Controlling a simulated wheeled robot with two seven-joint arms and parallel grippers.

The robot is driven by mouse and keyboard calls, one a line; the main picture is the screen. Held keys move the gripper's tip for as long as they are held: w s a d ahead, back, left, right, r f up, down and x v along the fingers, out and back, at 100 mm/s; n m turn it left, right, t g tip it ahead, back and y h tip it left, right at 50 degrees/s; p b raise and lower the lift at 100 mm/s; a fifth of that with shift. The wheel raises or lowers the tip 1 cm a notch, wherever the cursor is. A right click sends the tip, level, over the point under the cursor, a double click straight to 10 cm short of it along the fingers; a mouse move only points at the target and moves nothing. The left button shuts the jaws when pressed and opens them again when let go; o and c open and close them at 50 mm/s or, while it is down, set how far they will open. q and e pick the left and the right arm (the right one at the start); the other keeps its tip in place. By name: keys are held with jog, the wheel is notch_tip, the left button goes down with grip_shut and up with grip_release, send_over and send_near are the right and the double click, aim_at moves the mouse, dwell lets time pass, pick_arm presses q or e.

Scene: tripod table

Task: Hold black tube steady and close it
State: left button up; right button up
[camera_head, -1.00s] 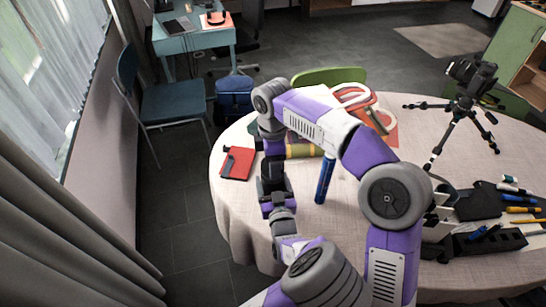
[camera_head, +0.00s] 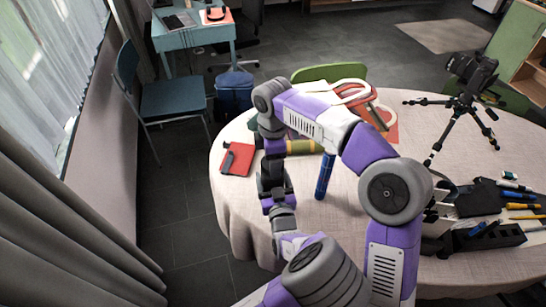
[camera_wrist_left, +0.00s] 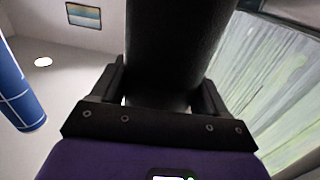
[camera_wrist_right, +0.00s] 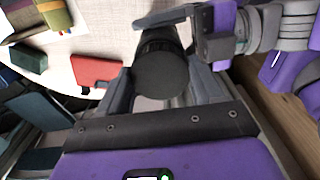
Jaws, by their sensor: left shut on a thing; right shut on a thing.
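The black tube (camera_wrist_right: 163,72) is held between my two grippers above the table's left side. In the right wrist view its round dark end faces the camera, between the fingers of my right gripper (camera_wrist_right: 160,100). In the left wrist view the black tube (camera_wrist_left: 175,45) rises large between the fingers of my left gripper (camera_wrist_left: 160,100). In the head view my left gripper (camera_head: 273,183) comes from below and my right gripper (camera_head: 272,150) from above. The tube is mostly hidden there by the grippers. I cannot tell whether the cap is fully seated.
A blue tube (camera_head: 325,175) stands upright just right of the grippers. A red notebook (camera_head: 237,160) lies to their left, and an olive roll (camera_head: 304,147) close behind. A camera tripod (camera_head: 458,120) and a dark tool tray (camera_head: 480,240) occupy the table's right side.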

jog(key=shift+f, duration=0.1)
pick_arm(q)
grip_shut()
pick_arm(e)
jog(key=m, duration=0.4)
jog(key=shift+m, duration=0.3)
jog(key=m, duration=0.5)
jog(key=o, duration=1)
